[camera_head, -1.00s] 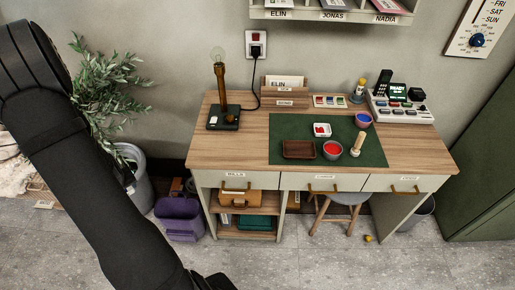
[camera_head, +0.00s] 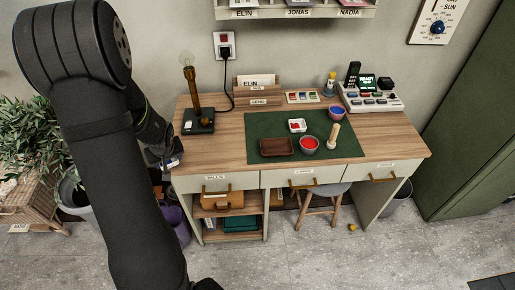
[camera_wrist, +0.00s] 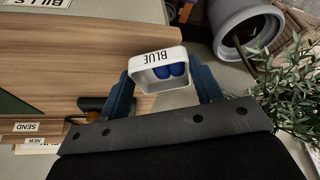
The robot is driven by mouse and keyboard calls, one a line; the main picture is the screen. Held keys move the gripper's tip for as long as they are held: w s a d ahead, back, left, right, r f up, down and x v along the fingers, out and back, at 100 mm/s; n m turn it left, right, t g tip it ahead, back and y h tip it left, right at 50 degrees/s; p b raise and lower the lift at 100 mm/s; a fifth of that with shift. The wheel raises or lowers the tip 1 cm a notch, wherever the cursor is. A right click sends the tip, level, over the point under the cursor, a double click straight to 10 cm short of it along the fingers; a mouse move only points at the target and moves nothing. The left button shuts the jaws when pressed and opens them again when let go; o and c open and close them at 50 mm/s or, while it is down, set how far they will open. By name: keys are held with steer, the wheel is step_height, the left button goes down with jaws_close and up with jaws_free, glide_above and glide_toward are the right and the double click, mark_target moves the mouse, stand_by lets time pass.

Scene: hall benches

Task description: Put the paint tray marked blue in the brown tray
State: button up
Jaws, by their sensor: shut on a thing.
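The white paint tray marked BLUE (camera_wrist: 150,57) holds blue paint and sits between the two fingers of my gripper (camera_wrist: 164,78) in the wrist view. My gripper is shut on it. In the head view my gripper (camera_head: 171,160) is at the desk's left front corner, with a small white bit of the tray showing. The brown tray (camera_head: 277,147) lies on the green mat, to the right of my gripper, and looks empty.
A lamp (camera_head: 197,121) stands at the desk's left, between my gripper and the mat's back.

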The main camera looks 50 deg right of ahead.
steer(key=shift+m+h, duration=0.3)
steer(key=shift+m, duration=0.4)
steer(key=s+d, duration=0.2)
steer(key=d, duration=0.1)
steer(key=s+d+r, duration=0.1)
steer(key=d, duration=0.2)
steer(key=s+d+r, duration=0.1)
steer(key=s+d, duration=0.1)
steer(key=d, duration=0.1)
steer(key=shift+s+d, duration=0.15)
steer(key=shift+s, duration=0.2)
steer(key=s+d+r+m, duration=0.1)
steer(key=s+d+r, duration=0.1)
steer(key=s+d, duration=0.6)
steer(key=s+d+r+m+g+h, duration=0.1)
steer(key=s+d+r+m, duration=0.3)
steer(key=s, duration=0.7)
steer(key=s+d+r+n, duration=0.1)
steer(key=s+d, duration=0.6)
steer(key=s, duration=0.3)
glide_above(276, 149)
steer(key=s+a, duration=0.1)
step_height(276, 149, down, 7)
steer(key=shift+s+r, duration=0.1)
steer(key=shift+r, duration=0.1)
steer(key=shift+f, duration=2.05)
steer(key=o, duration=0.6)
steer(key=shift+f, duration=0.15)
steer(key=shift+o, duration=0.5)
